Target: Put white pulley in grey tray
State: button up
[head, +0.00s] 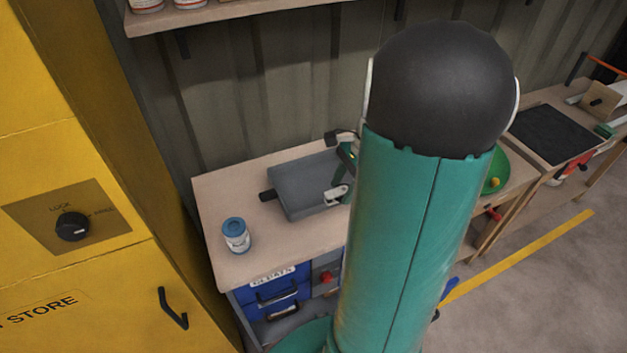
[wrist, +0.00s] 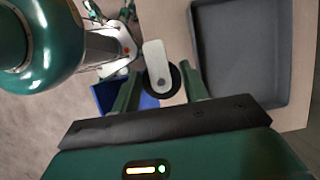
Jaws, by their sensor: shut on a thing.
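The white pulley, a white rounded plate with a black wheel (wrist: 157,62), is between the two green fingers of my gripper (wrist: 160,80) in the wrist view. My gripper is shut on it. The grey tray (wrist: 197,50) is to the right of the pulley there, and the pulley appears beside the tray, not over its floor. In the head view the grey tray (head: 297,178) lies on the bench, empty where visible. My arm hides its right part and most of my gripper.
A blue-lidded jar (head: 236,236) stands on the bench (head: 222,190) left of the tray. Blue drawers (head: 275,288) are below the bench. A yellow cabinet (head: 70,160) stands at the left. A green round dish (head: 494,170) is right of my arm.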

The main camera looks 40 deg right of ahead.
jog(key=shift+w+f, duration=0.1)
jog(key=shift+w, duration=0.5)
jog(key=shift+s, duration=0.15)
jog(key=w+d+f, duration=0.4)
jog(key=w, duration=0.3)
send_over(320, 191)
jog(key=s+d, duration=0.1)
jog(key=f, duration=0.4)
jog(key=shift+s+d+f, duration=0.1)
jog(key=shift+s+f, duration=0.1)
jog(key=shift+f, duration=0.2)
jog(key=shift+w+d+f, duration=0.2)
jog(key=shift+w+f, duration=0.05)
jog(key=shift+f, duration=0.15)
jog(key=shift+w+f, duration=0.15)
jog(key=shift+f, duration=1.5)
jog(key=shift+f, duration=0.1)
jog(key=o, duration=1)
